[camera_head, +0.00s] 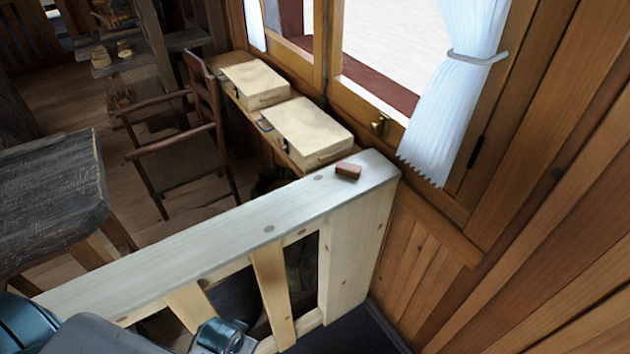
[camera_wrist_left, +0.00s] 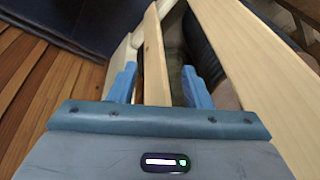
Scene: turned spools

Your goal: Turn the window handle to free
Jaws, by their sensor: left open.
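The window handle (camera_head: 380,124) is a small brass fitting low on the wooden window frame (camera_head: 415,110), just left of the tied white curtain. It is too small to tell exactly how it is turned. My left gripper (camera_wrist_left: 159,72) is open, with its two blue fingers apart. A slat of the pale wooden railing (camera_wrist_left: 154,50) shows between the fingers; I cannot tell how close it is. In the head view my left arm is low at the bottom left, well away from the handle, with the railing between them. The right gripper is not in view.
The pale railing (camera_head: 235,228) runs diagonally to the window wall, with a small reddish-brown block (camera_head: 348,170) on top. Two wooden boxes (camera_head: 306,132) lie on the ledge below the window. A chair (camera_head: 185,130) and dark table (camera_head: 50,195) stand left. The white curtain (camera_head: 455,80) hangs right.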

